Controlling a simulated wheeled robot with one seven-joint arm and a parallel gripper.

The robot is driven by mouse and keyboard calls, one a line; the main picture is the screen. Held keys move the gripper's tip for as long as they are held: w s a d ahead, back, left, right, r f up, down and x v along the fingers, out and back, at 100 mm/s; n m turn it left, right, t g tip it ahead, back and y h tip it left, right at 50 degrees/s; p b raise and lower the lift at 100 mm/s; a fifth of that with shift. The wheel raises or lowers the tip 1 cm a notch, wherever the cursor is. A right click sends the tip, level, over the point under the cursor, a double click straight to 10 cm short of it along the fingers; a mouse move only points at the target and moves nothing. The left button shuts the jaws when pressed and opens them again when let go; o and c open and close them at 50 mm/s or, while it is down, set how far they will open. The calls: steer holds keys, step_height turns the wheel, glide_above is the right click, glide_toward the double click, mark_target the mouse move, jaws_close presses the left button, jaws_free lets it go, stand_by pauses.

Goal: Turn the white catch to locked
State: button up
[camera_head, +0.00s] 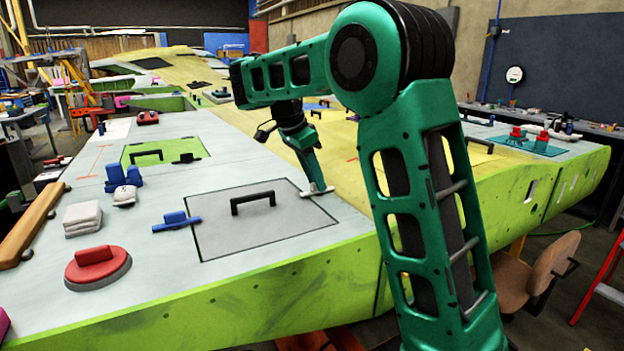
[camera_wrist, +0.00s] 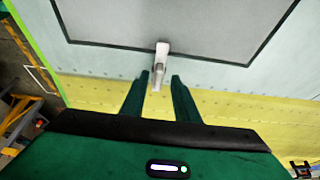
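The white catch (camera_wrist: 161,64) lies at the dark outline of a grey panel (camera_wrist: 165,18) in the wrist view. Its wide end overlaps the outline and its narrow arm points away from the panel, square to that edge. My gripper (camera_wrist: 160,79) is open, with one green finger on each side of the narrow arm and a gap visible on both sides. In the head view the catch (camera_head: 318,192) shows at the right edge of the grey panel (camera_head: 290,221), partly hidden under my gripper (camera_head: 312,183), which points down at it.
A black handle (camera_head: 253,199) stands on the grey panel. A blue clamp-like tool (camera_head: 177,221), a red-topped disc (camera_head: 97,264) and white folded cloths (camera_head: 82,217) lie to the left. The wing's surface around the catch is clear.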

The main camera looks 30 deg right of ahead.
steer(key=v, duration=1)
steer(key=shift+w+a+r, duration=0.15)
steer(key=shift+a+r, duration=0.1)
steer(key=shift+r, duration=0.05)
stand_by(0.4)
stand_by(0.6)
